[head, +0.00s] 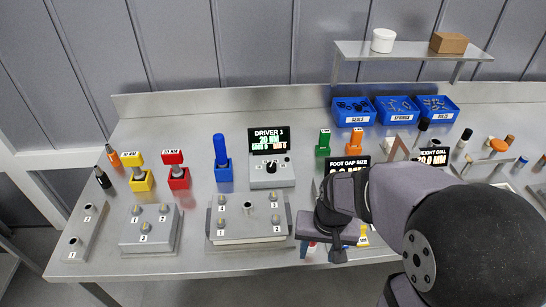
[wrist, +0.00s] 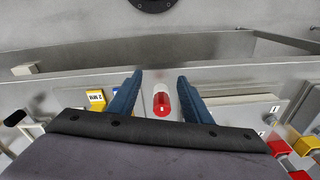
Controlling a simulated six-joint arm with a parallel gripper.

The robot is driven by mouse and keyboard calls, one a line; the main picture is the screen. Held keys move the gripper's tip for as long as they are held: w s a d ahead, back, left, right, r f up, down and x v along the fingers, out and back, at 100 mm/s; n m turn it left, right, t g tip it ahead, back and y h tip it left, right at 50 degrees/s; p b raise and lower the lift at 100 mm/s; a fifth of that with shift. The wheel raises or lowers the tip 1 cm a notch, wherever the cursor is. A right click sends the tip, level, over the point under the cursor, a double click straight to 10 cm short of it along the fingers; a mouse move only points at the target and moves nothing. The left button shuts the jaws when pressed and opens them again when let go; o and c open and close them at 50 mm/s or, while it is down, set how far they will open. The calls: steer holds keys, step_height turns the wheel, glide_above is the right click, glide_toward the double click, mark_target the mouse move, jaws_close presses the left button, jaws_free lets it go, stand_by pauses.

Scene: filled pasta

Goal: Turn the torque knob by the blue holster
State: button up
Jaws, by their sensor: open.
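The blue holster (head: 223,173) stands upright on the bench with a tall blue-handled driver (head: 220,147) in it. Just right of it is the grey DRIVER 1 box (head: 257,176), with a dark torque knob (head: 271,166) on its front face below a lit display (head: 269,140). My gripper (head: 318,249) is low over the bench's front edge, right of and nearer than the knob, apart from it. In the wrist view my gripper (wrist: 158,88) has its two blue fingers spread. A red-and-white piece (wrist: 161,100) shows between them; I cannot tell its distance. The knob is not visible there.
Numbered fixture blocks (head: 249,222) (head: 150,228) lie in front of the holsters. Yellow (head: 142,180) and red (head: 178,178) holsters stand left. My arm hides part of the FOOT GAP SIZE display (head: 347,168). Blue bins (head: 354,112) sit behind.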

steer(key=w+r+m+t+p, duration=0.1)
steer(key=w+r+m+p, duration=0.25)
steer(key=w, duration=0.45)
steer(key=m+y, duration=0.4)
steer(key=m, duration=1.5)
glide_toward(272, 165)
steer(key=f, duration=0.1)
steer(key=shift+a+h, duration=0.3)
steer(key=shift+a, duration=0.15)
steer(key=shift+f, duration=0.15)
steer(key=shift+p+x, duration=1.6)
steer(key=shift+x, duration=1.95)
steer(key=shift+w, duration=0.15)
steer(key=c, duration=1.1)
